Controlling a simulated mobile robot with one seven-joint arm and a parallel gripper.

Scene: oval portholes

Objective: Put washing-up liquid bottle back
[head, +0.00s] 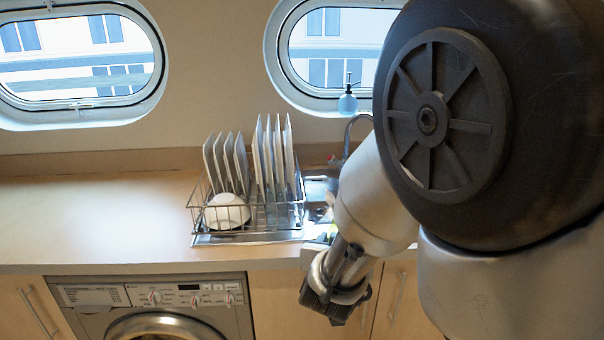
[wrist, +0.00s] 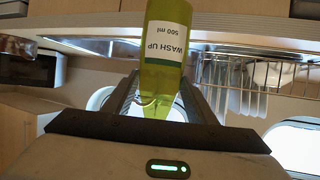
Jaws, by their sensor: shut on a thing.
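The washing-up liquid bottle (wrist: 164,45) is yellow-green with a white "WASH UP 500 ml" label. In the wrist view it stands out between the two dark fingers of my gripper (wrist: 160,92), which is shut on it. In the head view my gripper (head: 335,290) is low in front of the counter edge, right of the washing machine. My arm hides much of that area, and I cannot make out the bottle clearly there.
A wire dish rack (head: 247,222) with several plates and a white bowl stands on the counter. The metal sink (head: 319,190) is right of it, partly behind my arm. A blue pump bottle (head: 348,103) is by the right porthole. The left counter (head: 95,215) is clear.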

